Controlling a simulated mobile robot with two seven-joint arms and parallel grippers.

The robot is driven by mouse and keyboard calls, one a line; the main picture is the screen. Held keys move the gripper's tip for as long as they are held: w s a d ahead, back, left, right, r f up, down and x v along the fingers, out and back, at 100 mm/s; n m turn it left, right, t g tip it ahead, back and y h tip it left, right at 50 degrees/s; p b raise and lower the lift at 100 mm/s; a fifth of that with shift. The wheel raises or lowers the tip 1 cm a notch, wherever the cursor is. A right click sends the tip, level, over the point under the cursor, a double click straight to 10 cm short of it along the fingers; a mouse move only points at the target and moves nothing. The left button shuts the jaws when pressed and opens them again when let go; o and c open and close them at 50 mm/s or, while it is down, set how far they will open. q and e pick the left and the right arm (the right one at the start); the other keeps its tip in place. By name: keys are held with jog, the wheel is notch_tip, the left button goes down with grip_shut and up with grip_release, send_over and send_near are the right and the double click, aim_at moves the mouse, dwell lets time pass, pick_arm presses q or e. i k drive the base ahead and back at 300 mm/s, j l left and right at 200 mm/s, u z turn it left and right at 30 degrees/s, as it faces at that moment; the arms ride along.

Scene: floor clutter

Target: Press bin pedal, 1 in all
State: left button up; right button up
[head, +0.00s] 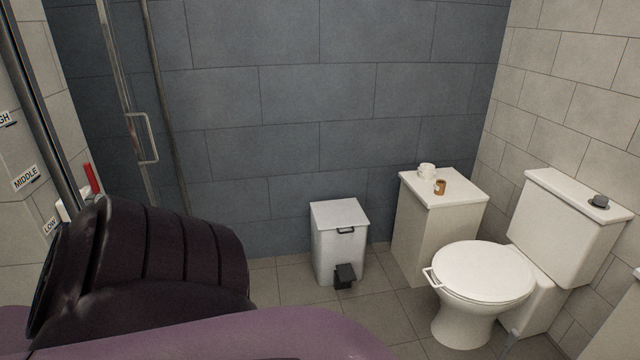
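A white pedal bin (338,240) stands on the tiled floor against the dark blue-grey wall, with its lid closed. Its black pedal (344,275) sticks out at the bottom front. A dark handle shows just below the lid. Neither gripper is in view. A dark ribbed part and a purple surface fill the lower left and hide the floor there.
A white cabinet (438,235) with a white cup (427,171) and a small brown jar (440,187) stands right of the bin. A toilet (484,275) is farther right. A glass door with a handle (142,138) is at the left. Some floor (378,318) before the bin is clear.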

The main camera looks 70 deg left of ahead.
aim_at(345, 272)
jog(key=u, duration=2)
